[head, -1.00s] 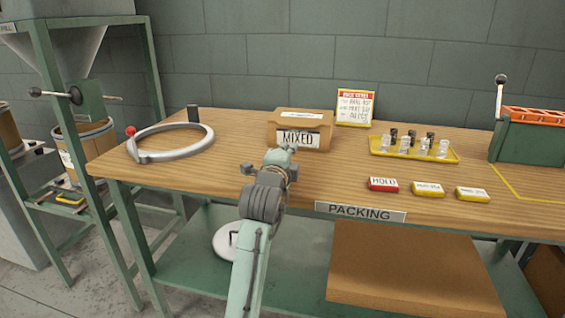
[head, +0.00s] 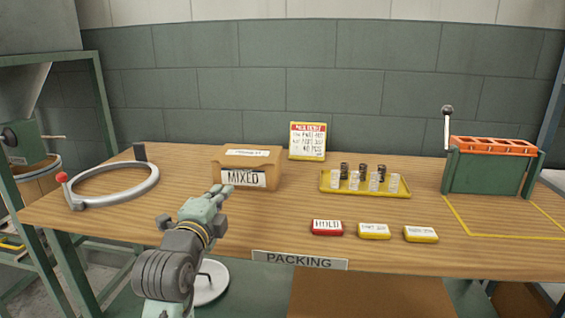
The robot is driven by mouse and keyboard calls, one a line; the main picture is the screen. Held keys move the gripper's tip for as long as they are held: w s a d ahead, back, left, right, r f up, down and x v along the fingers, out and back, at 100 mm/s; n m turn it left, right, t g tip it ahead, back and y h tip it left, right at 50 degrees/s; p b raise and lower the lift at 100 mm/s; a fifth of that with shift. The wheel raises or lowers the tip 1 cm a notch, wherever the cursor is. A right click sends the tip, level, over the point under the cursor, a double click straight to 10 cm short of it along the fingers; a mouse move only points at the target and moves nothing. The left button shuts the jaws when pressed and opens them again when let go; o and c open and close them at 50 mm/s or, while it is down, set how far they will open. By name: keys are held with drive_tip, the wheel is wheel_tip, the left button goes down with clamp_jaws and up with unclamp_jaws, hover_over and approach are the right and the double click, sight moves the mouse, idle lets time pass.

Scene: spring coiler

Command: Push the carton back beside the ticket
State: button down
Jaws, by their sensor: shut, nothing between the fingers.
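The carton (head: 262,163) is a brown cardboard box on the packing bench, with a "MIXED" label on its front and a white label on top. The ticket (head: 307,142) is a white card with a red header and yellow edging, standing upright behind and to the right of the carton. My gripper (head: 223,192) is shut and empty. It is in front of the carton, near its lower left front in the picture. Whether it touches the carton cannot be told.
A grey ring with a red knob (head: 115,181) lies left of the carton. A yellow tray (head: 330,187) of small cylinders is to the right. Red "HOLD" (head: 327,227) and yellow blocks (head: 374,231) lie near the front edge. A green lever device (head: 487,172) stands far right.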

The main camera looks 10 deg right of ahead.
drive_tip(key=shift+r, duration=0.1)
drive_tip(key=shift+w, duration=0.35)
drive_tip(key=p+x, duration=0.4)
drive_tip(key=x, duration=0.8)
drive_tip(key=shift+w+d+p, duration=0.1)
drive_tip(key=shift+w+p, duration=0.25)
drive_tip(key=shift+w, duration=0.15)
